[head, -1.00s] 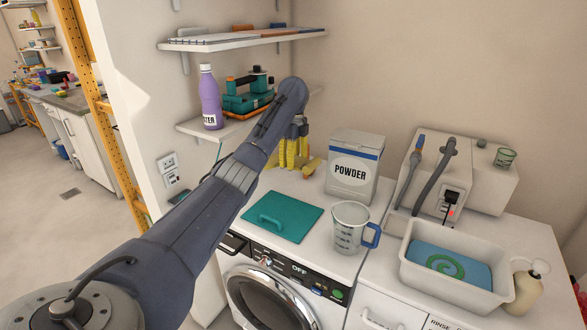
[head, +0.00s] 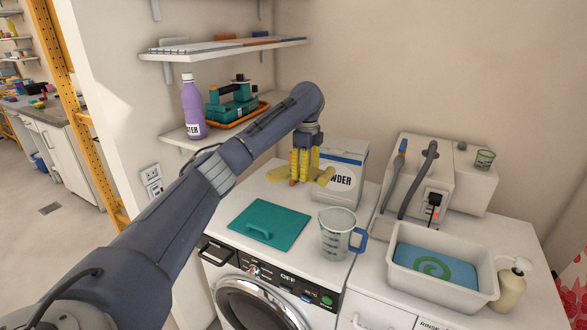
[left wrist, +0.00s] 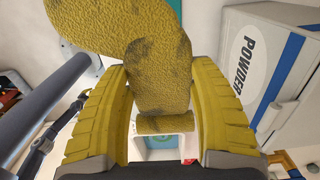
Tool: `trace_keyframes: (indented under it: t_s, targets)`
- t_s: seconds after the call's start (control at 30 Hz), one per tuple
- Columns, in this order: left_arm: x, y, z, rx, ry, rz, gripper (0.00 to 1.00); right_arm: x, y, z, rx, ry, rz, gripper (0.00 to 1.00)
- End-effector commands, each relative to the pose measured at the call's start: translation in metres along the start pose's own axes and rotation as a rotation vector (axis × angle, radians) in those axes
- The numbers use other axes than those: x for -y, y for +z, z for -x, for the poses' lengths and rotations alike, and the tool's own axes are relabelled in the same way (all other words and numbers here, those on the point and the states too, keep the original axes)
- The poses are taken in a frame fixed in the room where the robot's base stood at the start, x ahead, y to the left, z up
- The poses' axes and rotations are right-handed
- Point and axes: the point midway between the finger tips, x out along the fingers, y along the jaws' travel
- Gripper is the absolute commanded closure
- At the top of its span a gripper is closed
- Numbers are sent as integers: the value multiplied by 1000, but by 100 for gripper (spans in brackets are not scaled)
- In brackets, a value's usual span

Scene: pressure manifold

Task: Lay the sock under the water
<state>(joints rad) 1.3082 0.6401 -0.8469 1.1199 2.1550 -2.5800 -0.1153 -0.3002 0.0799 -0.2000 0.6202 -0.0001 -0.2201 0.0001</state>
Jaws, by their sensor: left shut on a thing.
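The yellow sock (head: 325,177) with grey stains is between the yellow fingers of my left gripper (head: 304,168), near the back of the washing machine top. In the left wrist view the sock (left wrist: 160,75) fills the middle, and my left gripper (left wrist: 165,120) is shut on it. I cannot tell whether the sock clears the machine top. The water (head: 425,264) is blue, in a white tub (head: 445,288) on the right counter. A green spiral (head: 433,266) shows in it.
The powder box (head: 345,165) stands close to the right of my left gripper. A measuring jug (head: 335,235) and a teal board (head: 268,224) are in front. A pump unit (head: 415,170) with hoses stands behind the tub, a soap bottle (head: 511,285) beside it.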

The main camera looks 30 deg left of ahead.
Motion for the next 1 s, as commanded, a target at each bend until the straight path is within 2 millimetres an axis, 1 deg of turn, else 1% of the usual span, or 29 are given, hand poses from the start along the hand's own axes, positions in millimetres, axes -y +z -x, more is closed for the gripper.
trace_keyframes:
  t_s: [0.03, 0.5, 1.0]
  targets:
    - [-1, -9, 1, 2, -1, -3, 59, 0, 0, 0, 0, 0, 0, 100]
    - [-7, -87, 4, 2, -2, -3, 59, 0, 0, 0, 0, 0, 0, 100]
    - [-14, -170, -2, 2, -1, -3, 59, 0, 0, 0, 0, 0, 0, 100]
